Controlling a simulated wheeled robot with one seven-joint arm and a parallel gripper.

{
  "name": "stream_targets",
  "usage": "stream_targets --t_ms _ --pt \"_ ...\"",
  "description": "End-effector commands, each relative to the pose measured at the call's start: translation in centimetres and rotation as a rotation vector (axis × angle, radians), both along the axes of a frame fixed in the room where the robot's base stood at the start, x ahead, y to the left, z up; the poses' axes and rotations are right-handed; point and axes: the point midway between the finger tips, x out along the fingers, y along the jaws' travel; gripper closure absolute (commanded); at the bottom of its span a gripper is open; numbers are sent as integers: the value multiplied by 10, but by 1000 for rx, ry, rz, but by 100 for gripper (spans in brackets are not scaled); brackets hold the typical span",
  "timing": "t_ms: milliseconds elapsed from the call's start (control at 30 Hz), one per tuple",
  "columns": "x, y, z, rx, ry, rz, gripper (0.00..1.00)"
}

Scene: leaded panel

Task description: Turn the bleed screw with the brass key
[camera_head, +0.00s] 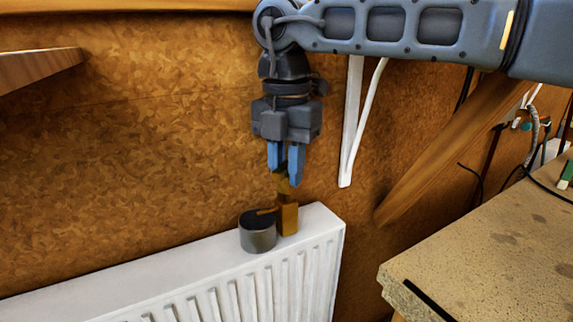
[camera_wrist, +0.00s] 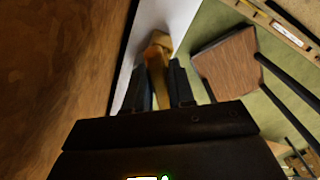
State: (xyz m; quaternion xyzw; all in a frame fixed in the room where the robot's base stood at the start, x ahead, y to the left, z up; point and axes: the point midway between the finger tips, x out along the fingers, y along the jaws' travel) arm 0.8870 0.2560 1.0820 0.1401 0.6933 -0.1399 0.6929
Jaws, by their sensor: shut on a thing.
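My gripper (camera_head: 286,164) points straight down over the right end of the white radiator (camera_head: 318,217). Its blue fingers are shut on the brass key (camera_head: 289,217), which hangs upright below them. The key also shows between the dark fingers in the wrist view (camera_wrist: 157,65). The key's lower end is at the radiator's top, right beside a dark grey cylinder (camera_head: 258,236); a thin brass piece reaches over the cylinder's top. I cannot make out the bleed screw, and I cannot tell whether the key is engaged with anything.
A brown cork-like wall (camera_head: 130,150) stands close behind the radiator. A white bracket (camera_head: 351,130) and a slanted wooden brace (camera_head: 440,150) are right of my gripper. A speckled worktop (camera_head: 490,250) fills the lower right. A wooden seat (camera_wrist: 228,62) shows in the wrist view.

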Motion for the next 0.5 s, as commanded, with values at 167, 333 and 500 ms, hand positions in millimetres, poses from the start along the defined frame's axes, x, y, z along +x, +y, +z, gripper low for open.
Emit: stream_targets --t_ms 167,333,500 --pt "0 -1 1 -1 -1 16 100" --pt "0 -1 1 -2 1 124 100" --pt "0 -1 0 -2 1 189 100"
